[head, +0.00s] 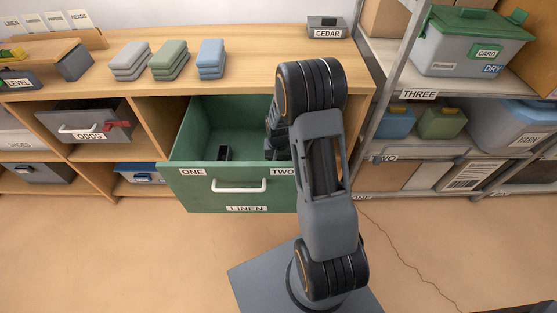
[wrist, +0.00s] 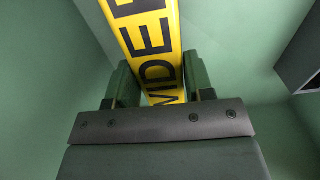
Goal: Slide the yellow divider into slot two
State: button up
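The yellow divider (wrist: 150,40) with black lettering shows in the wrist view. It stands between the fingers of my gripper (wrist: 162,92), which touch it on both sides. The divider is hidden from the head view by my arm. The green drawer (head: 182,180) is pulled out, with ONE (head: 192,172) and TWO (head: 283,172) labels on its front rim. My gripper is inside the drawer, on the TWO side. A dark slotted block (head: 224,153) sits on the drawer floor behind ONE. The slot behind TWO is mostly hidden by my arm.
Folded grey (head: 130,60), green (head: 169,59) and blue cloths (head: 211,58) lie on the cabinet top, with the CEDAR box (head: 327,27) at right. A metal shelf post (head: 392,90) stands right of the cabinet. The drawer's left side is mostly clear.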

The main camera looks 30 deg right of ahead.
jog(key=o, duration=0.5)
jog(key=shift+c, duration=0.2)
jog(key=shift+r, duration=0.1)
notch_tip(320, 180, up, 14)
jog(key=p, duration=0.3)
dwell(0.6)
jog(key=s+a+r+n+t+p, duration=0.1)
jog(key=s+a+r+p, duration=0.2)
jog(key=r, duration=0.7)
jog(key=s+a+r+n+t+p, duration=0.1)
jog(key=s+a+r+n+p, duration=0.1)
jog(key=s+r+p, duration=0.5)
jog(key=s+a+r+n+t+p, duration=0.1)
jog(key=s+a+r+p, duration=0.3)
jog(key=r, duration=1)
jog(key=s+n+p, duration=0.1)
jog(key=s+p, duration=0.1)
jog(key=p, duration=0.2)
jog(key=shift+a+t+p, duration=0.3)
jog(key=shift+a+p, duration=0.05)
